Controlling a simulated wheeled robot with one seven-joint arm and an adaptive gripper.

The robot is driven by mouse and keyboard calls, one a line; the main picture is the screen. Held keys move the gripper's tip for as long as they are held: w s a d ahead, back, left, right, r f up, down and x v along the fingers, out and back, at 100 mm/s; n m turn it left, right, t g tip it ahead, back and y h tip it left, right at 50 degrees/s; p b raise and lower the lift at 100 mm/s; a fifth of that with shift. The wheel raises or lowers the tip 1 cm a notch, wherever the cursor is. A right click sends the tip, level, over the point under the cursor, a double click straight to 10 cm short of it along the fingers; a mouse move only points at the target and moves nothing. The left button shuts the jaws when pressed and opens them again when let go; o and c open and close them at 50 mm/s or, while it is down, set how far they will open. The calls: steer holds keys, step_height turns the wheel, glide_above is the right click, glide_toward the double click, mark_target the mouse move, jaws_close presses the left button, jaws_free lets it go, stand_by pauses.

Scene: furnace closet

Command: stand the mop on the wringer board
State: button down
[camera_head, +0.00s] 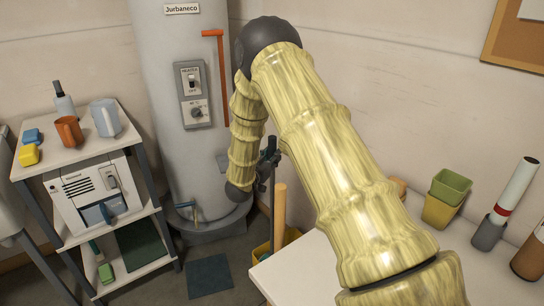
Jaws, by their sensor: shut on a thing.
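My gripper (267,157) is dark, small and partly hidden behind my arm, to the right of the grey tank. It is shut on a slim dark upright shaft (272,205), which looks like the mop's handle. The shaft's lower end and any mop head are hidden by the yellow bin and table. A flat dark square (209,276) lies on the floor in front of the tank, left of the shaft; it may be the wringer board. I cannot tell for sure.
A thick wooden pole (280,215) stands at a yellow bin (262,252) close to my gripper. A white table (300,272) fills the lower right, with pots (446,195) on it. A shelf rack (75,155) stands left. The tank (165,100) is behind.

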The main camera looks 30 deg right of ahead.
steer(key=shift+f, duration=0.5)
stand_by(0.4)
steer(key=c, duration=1.1)
jaws_free()
steer(key=shift+a, duration=0.1)
steer(key=v, duration=1.1)
steer(key=shift+s+a, duration=0.2)
steer(key=shift+a, duration=0.15)
steer(key=x, duration=1.2)
steer(key=shift+r, duration=0.2)
steer(key=shift+s+a+f, duration=0.1)
